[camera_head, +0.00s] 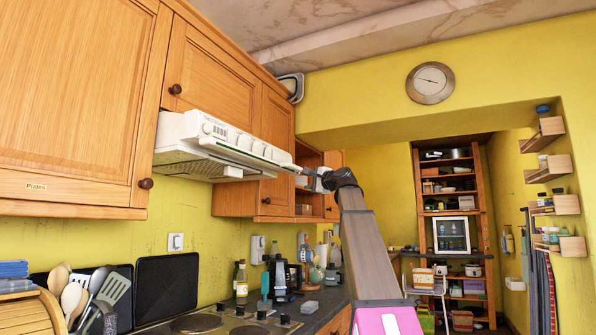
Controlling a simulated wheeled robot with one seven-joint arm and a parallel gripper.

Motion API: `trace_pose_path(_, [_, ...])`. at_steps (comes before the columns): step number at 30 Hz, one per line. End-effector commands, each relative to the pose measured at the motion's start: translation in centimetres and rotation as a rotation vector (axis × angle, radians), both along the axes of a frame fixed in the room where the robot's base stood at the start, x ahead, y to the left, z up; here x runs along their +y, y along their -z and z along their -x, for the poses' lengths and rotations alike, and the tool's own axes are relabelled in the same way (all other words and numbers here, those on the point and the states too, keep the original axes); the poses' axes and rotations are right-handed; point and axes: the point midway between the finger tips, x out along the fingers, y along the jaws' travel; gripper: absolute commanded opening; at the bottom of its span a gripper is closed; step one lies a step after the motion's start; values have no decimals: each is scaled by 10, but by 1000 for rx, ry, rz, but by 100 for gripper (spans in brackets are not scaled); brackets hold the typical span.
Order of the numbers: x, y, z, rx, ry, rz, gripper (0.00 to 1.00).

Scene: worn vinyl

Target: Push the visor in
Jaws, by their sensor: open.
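A white cooker hood (185,140) hangs under the wooden wall cabinets. Its visor (245,155), a long pale front strip, stands out in front of the cabinet doors, above the hob. My gripper (308,172) is at the right end of the visor, small and dark in this view. It is open, with no object seen in it. I cannot tell whether its fingertips touch the visor's edge. My arm (365,245) reaches up to it from the lower right.
Wooden cabinets (215,85) surround the hood. Below are the hob (205,325), bottles and appliances on the worktop, and a utensil holder (85,300) at lower left. Wall shelves (556,204) are at right. The space in front of the visor looks clear.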

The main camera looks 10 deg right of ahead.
Motion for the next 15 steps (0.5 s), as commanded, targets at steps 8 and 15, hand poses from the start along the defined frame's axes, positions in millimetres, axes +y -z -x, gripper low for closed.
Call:
trace_pose_path(8, [-2, -52, 17, -40, -16, -65, 44])
trace_pose_path(15, [5, -55, 4, -40, -16, -66, 44])
